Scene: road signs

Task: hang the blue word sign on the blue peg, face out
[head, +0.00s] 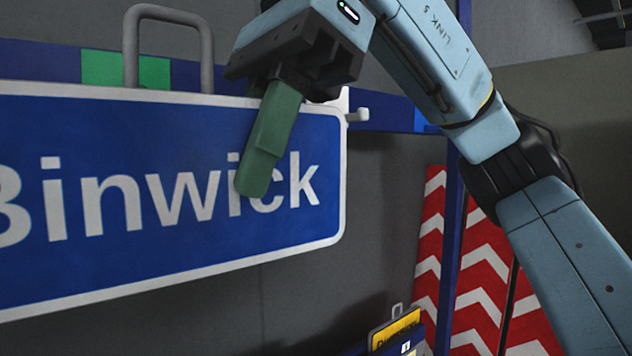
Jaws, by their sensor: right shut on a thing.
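The blue word sign (90,260), with white letters reading "Binwick" and a white border, fills the left of the head view, its face turned toward me. Its left end is out of frame. A grey loop (207,50) stands up from its top edge. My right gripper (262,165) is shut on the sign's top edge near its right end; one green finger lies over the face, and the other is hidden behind. A bright blue patch (424,123) shows on the rail behind; no blue peg stands out clearly there. My left gripper is out of view.
A dark blue rail (385,108) runs along the grey wall behind the sign, with a green patch (100,68) and a pale peg (358,115). Red and white chevron boards (480,290) stand at right. A small yellow sign (395,328) is low down.

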